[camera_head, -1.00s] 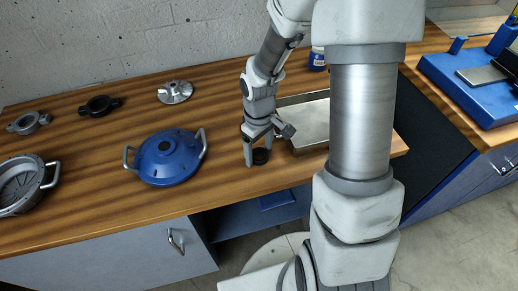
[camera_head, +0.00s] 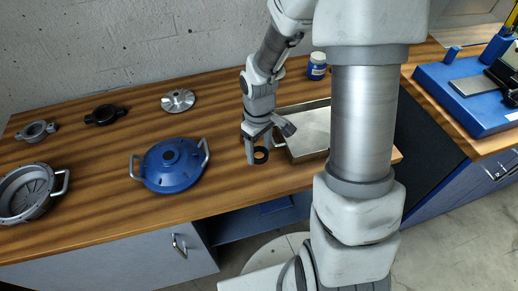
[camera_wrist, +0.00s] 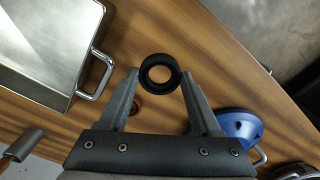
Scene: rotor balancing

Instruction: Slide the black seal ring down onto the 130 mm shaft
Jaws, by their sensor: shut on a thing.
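My gripper (camera_head: 257,157) is shut on the black seal ring (camera_head: 261,155), above the front part of the wooden bench. In the wrist view the ring (camera_wrist: 147,85) sits between the two fingertips (camera_wrist: 160,79), touched on both sides. Its opening faces the wrist camera, with bench wood visible through it. I cannot make out the 130 mm shaft for sure in either view. A grey cylinder (camera_wrist: 22,144) with a brown part lies at the lower left of the wrist view; I cannot tell what it is.
A metal tray (camera_head: 279,143) with handles stands right of my gripper. A blue housing (camera_head: 172,165) with two handles stands to the left. Grey and black clamps, a metal flange (camera_head: 178,100) and a blue bottle (camera_head: 316,68) are further back. Bare bench lies between housing and gripper.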

